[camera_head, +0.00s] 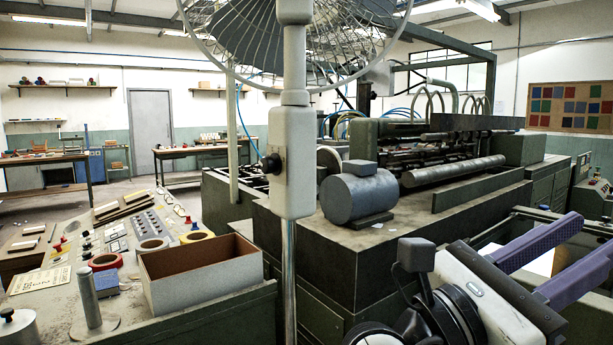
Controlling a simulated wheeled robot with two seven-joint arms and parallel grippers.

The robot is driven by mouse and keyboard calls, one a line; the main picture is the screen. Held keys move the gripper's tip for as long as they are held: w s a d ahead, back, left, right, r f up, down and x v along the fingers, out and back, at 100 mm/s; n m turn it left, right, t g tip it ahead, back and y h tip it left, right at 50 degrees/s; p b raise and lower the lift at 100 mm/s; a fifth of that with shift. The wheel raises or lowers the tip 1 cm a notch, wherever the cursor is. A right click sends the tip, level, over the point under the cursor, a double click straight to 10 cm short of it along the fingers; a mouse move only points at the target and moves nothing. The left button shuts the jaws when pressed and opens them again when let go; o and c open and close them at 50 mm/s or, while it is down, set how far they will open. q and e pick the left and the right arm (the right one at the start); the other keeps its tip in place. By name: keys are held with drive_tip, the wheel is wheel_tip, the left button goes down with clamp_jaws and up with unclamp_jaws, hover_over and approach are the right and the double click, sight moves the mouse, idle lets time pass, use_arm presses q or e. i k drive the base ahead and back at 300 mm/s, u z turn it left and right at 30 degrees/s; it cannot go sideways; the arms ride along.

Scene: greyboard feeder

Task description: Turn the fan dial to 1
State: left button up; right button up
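A standing fan (290,40) rises close in front of me, its wire cage cut off by the top edge. Its pale grey control box (295,160) sits on the pole. The black fan dial (271,163) sticks out from the left side of this box; its number marks are too small to read. My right gripper (588,243) is at the lower right, with two purple fingers spread apart and nothing between them. It is well to the right of the fan and apart from the dial. My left gripper is not in view.
A control desk (130,270) with buttons, tape rolls and an open cardboard box (200,275) lies left of the pole. A large dark machine (350,235) with a grey motor (362,195) stands behind and right of it. Floor shows at the far left.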

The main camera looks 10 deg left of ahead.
sight(272, 163)
drive_tip(key=z, duration=1.65)
drive_tip(key=k, duration=0.8)
drive_tip(key=u, duration=2.4)
drive_tip(key=i, duration=0.5)
drive_tip(key=u, duration=0.05)
